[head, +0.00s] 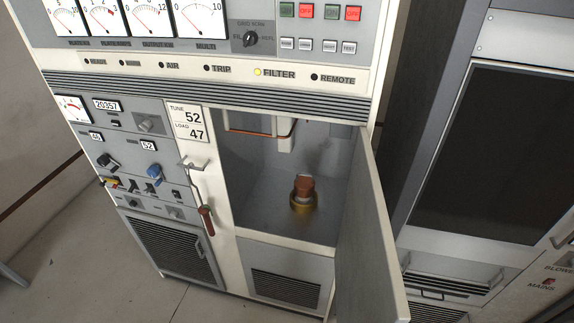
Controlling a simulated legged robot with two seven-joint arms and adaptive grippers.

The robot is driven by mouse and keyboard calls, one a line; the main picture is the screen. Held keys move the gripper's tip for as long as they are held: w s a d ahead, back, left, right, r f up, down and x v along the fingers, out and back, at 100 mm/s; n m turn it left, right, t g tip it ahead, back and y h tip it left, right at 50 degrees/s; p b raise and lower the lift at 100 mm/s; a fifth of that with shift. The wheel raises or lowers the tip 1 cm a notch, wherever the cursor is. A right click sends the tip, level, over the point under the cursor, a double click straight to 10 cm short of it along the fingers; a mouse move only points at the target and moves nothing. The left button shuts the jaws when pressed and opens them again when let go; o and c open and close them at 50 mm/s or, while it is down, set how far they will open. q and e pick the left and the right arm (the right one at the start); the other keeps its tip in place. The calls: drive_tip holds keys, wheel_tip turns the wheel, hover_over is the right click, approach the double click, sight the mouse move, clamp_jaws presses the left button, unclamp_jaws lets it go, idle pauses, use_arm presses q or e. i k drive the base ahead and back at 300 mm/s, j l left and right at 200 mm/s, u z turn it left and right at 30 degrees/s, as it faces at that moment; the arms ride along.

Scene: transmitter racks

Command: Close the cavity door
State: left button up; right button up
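The cavity door (368,235) stands wide open, swung out toward me from the right side of the cavity opening. Its grey face shows nearly edge-on, and its lower edge runs out of the bottom of the head view. The open cavity (265,190) is a grey box in the white transmitter rack (222,215). Inside it a copper and brass part (303,195) stands upright on the floor. A latch handle (190,166) is on the white panel left of the opening. Neither of my grippers shows in the head view.
A red-brown handle (206,221) hangs left of the opening. Knobs, including a blue one (153,172), sit further left. Another rack (490,150) with a dark panel stands close on the right, beyond the open door. Bare floor (100,260) shows at lower left.

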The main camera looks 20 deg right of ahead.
sight(371, 287)
drive_tip(key=k+l, duration=0.1)
drive_tip(key=l, duration=0.25)
drive_tip(key=k+l, duration=0.15)
drive_tip(key=l, duration=0.25)
drive_tip(key=k+l, duration=0.1)
drive_tip(key=l, duration=0.25)
drive_tip(key=k+l, duration=0.15)
drive_tip(key=l, duration=0.25)
